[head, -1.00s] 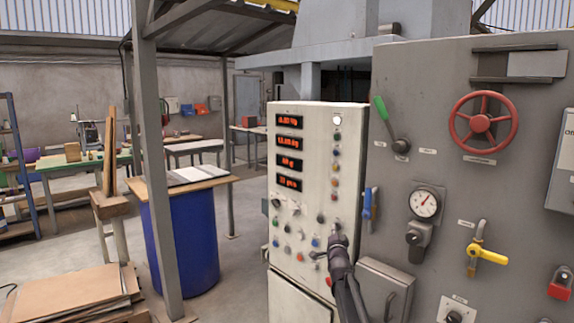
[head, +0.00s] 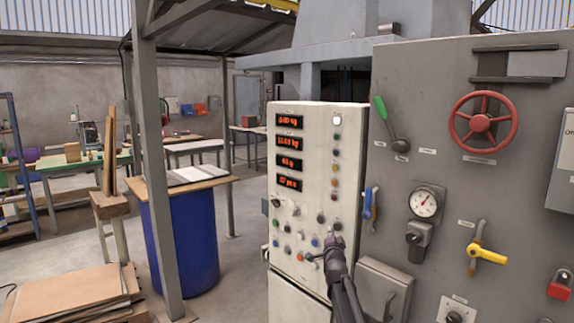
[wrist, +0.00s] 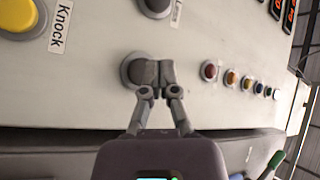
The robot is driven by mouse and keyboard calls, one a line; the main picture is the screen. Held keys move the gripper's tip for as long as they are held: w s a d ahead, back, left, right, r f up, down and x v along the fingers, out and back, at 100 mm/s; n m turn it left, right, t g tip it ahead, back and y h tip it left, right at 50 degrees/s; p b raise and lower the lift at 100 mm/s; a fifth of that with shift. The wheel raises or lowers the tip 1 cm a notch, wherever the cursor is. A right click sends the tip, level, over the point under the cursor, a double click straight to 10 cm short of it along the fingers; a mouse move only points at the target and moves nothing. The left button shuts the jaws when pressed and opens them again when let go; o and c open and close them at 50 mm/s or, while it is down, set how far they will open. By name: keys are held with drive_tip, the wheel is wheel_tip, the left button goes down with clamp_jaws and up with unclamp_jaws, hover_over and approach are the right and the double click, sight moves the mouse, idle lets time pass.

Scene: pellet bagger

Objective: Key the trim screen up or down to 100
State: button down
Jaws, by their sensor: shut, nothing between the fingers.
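The pale control cabinet (head: 303,200) stands in the middle of the head view with a column of four orange-lit screens. The third screen (head: 290,162) reads a small number in g, too blurred to be sure; I cannot tell from the labels which screen is trim. My gripper (head: 326,250) is shut and empty at the lower right of the cabinet's button field. In the wrist view my closed fingertips (wrist: 153,74) are in front of a dark round button (wrist: 132,66) and partly cover it. I cannot tell whether they touch it.
A yellow button (wrist: 20,16) labelled Knock and another dark button (wrist: 155,6) are near. Small coloured lamps or buttons (wrist: 230,78) run to the right. The grey panel (head: 400,165) beside the cabinet carries levers, a red handwheel (head: 484,122) and a protruding box (head: 385,285).

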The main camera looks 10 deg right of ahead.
drive_tip(key=shift+s+a, duration=0.85)
drive_tip(key=shift+a, duration=0.3)
drive_tip(key=shift+s+a, duration=0.8)
drive_tip(key=shift+a, duration=0.3)
drive_tip(key=shift+n, duration=0.3)
drive_tip(key=n, duration=0.5)
drive_tip(key=s+a+n+b, duration=0.1)
drive_tip(key=n, duration=0.5)
drive_tip(key=a+n, duration=0.1)
drive_tip(key=n, duration=0.4)
drive_tip(key=shift+s+a+f+t+b, duration=0.2)
drive_tip(key=shift+s+t+b, duration=0.05)
drive_tip(key=shift+t+b, duration=0.15)
drive_tip(key=shift+d, duration=0.1)
drive_tip(key=w+d, duration=0.5)
drive_tip(key=d, duration=0.2)
idle(0.8)
drive_tip(key=shift+w+d, duration=0.1)
drive_tip(key=shift+w, duration=0.1)
idle(1.3)
